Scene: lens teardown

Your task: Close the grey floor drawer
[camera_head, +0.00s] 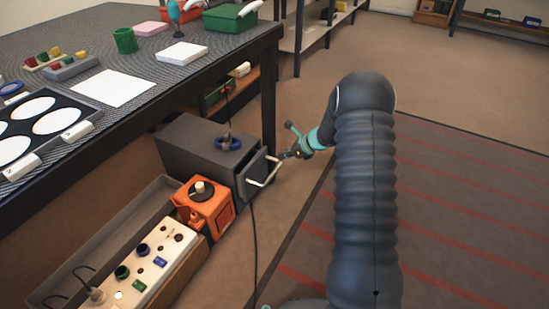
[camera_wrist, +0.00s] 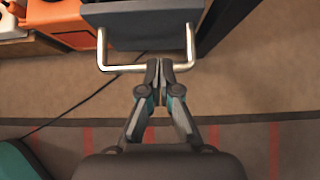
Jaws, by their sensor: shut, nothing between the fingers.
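The grey floor drawer (camera_head: 252,176) sits in a dark grey cabinet (camera_head: 195,148) on the floor beside the table. Its front stands slightly out from the cabinet body. A pale metal bar handle (camera_head: 266,172) sticks out from the drawer front. In the wrist view the drawer front (camera_wrist: 155,28) is at the top, with the U-shaped handle (camera_wrist: 103,48) below it. My gripper (camera_head: 283,156) is at the handle, and in the wrist view the gripper (camera_wrist: 158,68) has its fingertips together at the handle's crossbar. Nothing is seen between them; contact is unclear.
An orange box (camera_head: 205,207) and a white panel with knobs (camera_head: 148,258) stand left of the cabinet. A dark cable (camera_head: 254,240) runs along the floor. The table leg (camera_head: 268,95) is close behind the drawer. Open floor lies to the right.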

